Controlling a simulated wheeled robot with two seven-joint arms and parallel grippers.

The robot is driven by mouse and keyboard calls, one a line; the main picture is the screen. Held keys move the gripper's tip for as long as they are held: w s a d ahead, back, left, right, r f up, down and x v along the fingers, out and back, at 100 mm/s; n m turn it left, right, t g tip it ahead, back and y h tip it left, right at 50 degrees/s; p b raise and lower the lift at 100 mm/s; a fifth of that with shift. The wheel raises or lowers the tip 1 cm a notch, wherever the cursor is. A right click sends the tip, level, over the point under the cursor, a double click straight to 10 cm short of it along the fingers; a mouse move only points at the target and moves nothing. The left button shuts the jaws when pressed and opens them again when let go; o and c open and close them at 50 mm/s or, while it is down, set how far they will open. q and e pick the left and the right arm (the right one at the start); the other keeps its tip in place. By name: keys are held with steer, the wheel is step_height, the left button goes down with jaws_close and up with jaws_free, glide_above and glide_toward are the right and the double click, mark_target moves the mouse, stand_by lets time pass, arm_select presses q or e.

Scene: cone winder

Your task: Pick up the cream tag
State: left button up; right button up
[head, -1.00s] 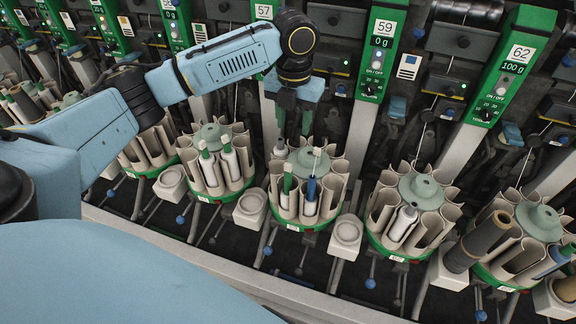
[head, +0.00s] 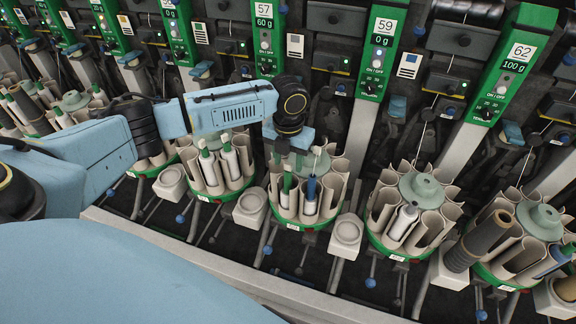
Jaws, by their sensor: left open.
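I cannot make out a cream tag for certain. Pale cards with dark print sit on the machine front, one left of post 59 (head: 295,46) and one right of it (head: 410,64); their exact colour is hard to tell. My left gripper (head: 288,160) points down over the back left of the middle round magazine (head: 309,225). It is open, and I see nothing between its fingers. The magazine holds a green-topped bobbin (head: 286,190) and a blue-topped bobbin (head: 310,195). The gripper and wrist hide part of its hub. My right gripper is not in view.
More magazines stand on both sides, one to the left (head: 215,175) and one to the right (head: 402,220), holding bobbins. Pale round cups (head: 346,233) sit between them. Green posts with number plates (head: 380,50) rise behind. A pale rail (head: 190,248) runs along the front.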

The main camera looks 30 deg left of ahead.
mark_target(289, 163)
arm_select(q)
steer(key=shift+f, duration=0.1)
steer(key=shift+c, duration=0.2)
steer(key=c, duration=0.7)
steer(key=shift+c, duration=0.2)
step_height(289, 163, up, 13)
steer(key=p, duration=0.5)
stand_by(0.3)
